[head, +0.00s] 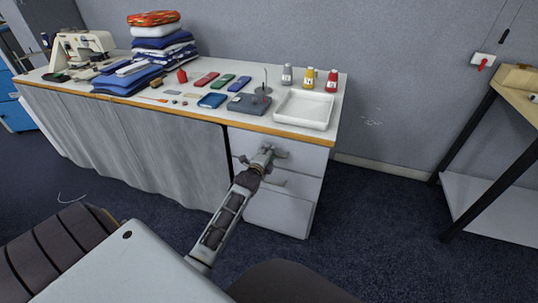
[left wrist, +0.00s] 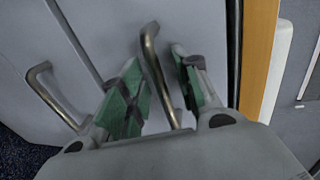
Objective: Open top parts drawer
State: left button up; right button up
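The top parts drawer (head: 307,154) is the upper of several pale grey drawers under the right end of the long table. Its front looks flush and closed. My left gripper (head: 268,155) is in front of it and covers its handle in the head view. In the left wrist view my left gripper (left wrist: 163,88) is open, with one green-padded finger on each side of the metal bar handle (left wrist: 153,65). Gaps show between the pads and the bar. A second drawer handle (left wrist: 45,90) is to the left, outside the fingers. My right gripper is not in view.
A grey curtain (head: 150,140) hangs left of the drawers. The floor right of the drawers is clear.

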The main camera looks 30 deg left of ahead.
pick_arm(q)
jog(key=c, duration=0.6)
grip_shut()
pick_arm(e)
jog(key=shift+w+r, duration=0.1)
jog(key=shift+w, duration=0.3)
pick_arm(q)
jog(key=shift+s, duration=0.15)
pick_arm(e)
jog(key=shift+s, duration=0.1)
